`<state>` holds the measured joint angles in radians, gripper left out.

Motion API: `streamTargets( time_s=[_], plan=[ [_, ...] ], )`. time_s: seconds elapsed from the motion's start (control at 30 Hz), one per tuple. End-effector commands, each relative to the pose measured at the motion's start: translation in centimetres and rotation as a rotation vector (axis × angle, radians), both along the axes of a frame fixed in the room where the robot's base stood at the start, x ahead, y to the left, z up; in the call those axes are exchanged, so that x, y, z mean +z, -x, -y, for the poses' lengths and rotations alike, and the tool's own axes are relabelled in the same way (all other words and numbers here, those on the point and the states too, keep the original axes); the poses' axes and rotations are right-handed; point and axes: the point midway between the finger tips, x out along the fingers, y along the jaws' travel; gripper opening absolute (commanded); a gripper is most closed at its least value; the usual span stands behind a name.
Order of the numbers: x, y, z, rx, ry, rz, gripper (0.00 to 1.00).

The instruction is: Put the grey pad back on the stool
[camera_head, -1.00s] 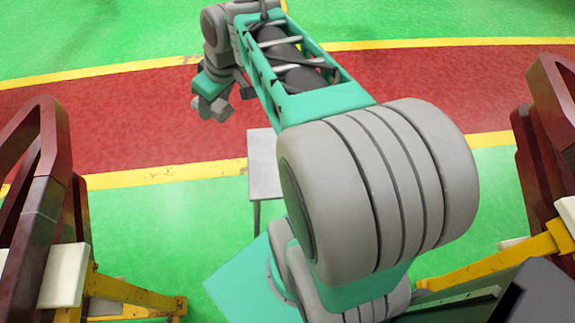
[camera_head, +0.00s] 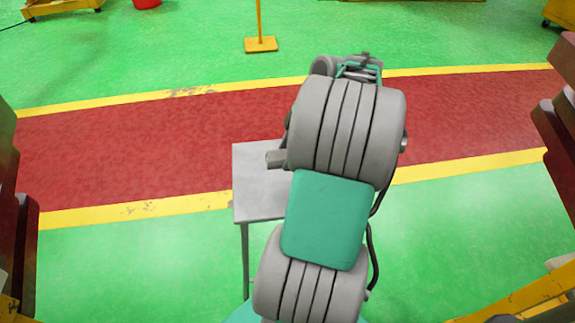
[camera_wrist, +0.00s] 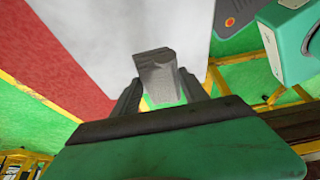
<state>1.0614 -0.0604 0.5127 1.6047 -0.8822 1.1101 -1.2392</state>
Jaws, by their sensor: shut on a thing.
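The stool (camera_head: 250,208) has a flat light-grey top and thin legs. It stands in front of me, partly hidden behind my arm. Its pale top fills the upper middle of the wrist view (camera_wrist: 112,40). The grey pad (camera_wrist: 157,72) is a small grey block between the fingers of my gripper (camera_wrist: 160,92), which is shut on it. The pad appears over the stool top; I cannot tell whether it touches. In the head view a small grey block (camera_head: 276,159) shows over the stool beside my arm. My gripper's fingers are hidden there.
Dark red frames stand at the left (camera_head: 22,240) and right (camera_head: 565,130) edges. A yellow post base (camera_head: 261,44) stands beyond the red walkway (camera_head: 120,150). Green floor is clear left of the stool.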

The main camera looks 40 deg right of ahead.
Motion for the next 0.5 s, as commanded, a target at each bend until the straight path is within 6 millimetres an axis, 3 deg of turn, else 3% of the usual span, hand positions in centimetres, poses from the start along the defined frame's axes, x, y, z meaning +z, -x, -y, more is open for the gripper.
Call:
streamTargets(
  time_s=[0.03,0.1,0.33,0.5],
  plan=[
    [-1.9,-0.6,0.4,0.001,-0.007,-0.004,0.08],
    [-3.2,-1.5,1.3,0.0,-0.006,-0.004,0.08],
    [-5.4,-2.9,2.8,-0.001,-0.002,-0.002,0.08],
    [-8.2,-2.9,2.7,-0.002,-0.003,-0.001,0.08]
  ],
)
